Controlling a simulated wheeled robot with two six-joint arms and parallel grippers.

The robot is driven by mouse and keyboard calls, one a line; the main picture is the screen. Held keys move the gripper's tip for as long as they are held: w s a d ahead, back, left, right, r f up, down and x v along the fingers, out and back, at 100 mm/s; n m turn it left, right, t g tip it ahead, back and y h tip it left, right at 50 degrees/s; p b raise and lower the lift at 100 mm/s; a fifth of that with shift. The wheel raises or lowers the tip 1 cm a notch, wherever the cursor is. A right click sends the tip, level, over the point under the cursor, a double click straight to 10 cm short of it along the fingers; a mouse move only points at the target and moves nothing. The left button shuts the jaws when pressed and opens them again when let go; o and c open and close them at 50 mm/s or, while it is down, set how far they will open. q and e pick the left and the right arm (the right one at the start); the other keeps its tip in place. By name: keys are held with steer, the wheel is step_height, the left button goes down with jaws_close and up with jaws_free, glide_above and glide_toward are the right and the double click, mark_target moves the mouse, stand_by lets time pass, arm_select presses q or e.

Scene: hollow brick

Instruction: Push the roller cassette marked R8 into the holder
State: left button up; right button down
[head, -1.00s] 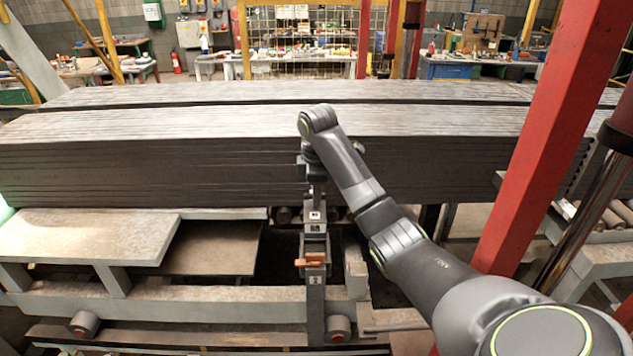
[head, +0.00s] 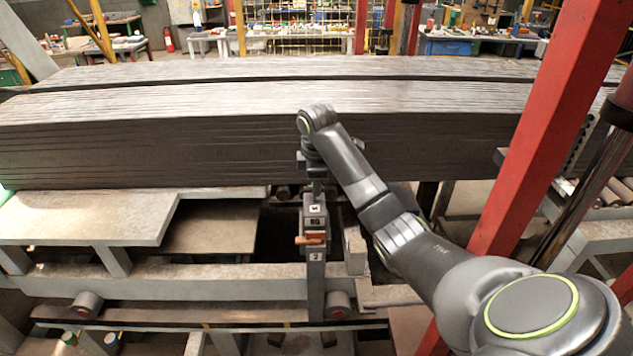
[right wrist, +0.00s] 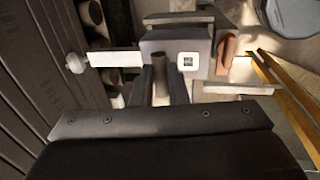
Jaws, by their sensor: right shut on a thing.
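My right gripper (head: 317,188) points down in the head view, at the end of the grey arm. It is shut on the top of the roller cassette (head: 315,212), a grey block with small white labels; I cannot read R8 on them. The cassette is upright, its lower part in or against the top of the holder (head: 315,285), a grey upright post with a label 2 and an orange latch (head: 311,239). In the right wrist view the fingers (right wrist: 160,85) are in front of the cassette (right wrist: 175,48), which bears a square tag. My left gripper is not in view.
A long stack of dark planks (head: 250,140) lies just behind the gripper. A pale metal frame (head: 80,215) stands at the left. A red post (head: 545,120) slants across the right, close to my arm. Rollers (head: 607,190) lie further right.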

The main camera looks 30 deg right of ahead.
mark_target(317, 202)
steer(key=shift+w+f, duration=0.15)
steer(key=shift+f, duration=0.05)
steer(key=shift+d+f, duration=0.1)
steer(key=shift+f, duration=0.5)
steer(key=shift+r, duration=0.1)
stand_by(0.8)
steer(key=shift+f+b, duration=0.5)
steer(key=shift+f, duration=1.7)
stand_by(0.4)
steer(key=c, duration=1.3)
jaws_free()
steer(key=shift+c, duration=0.2)
steer(key=shift+f, duration=0.1)
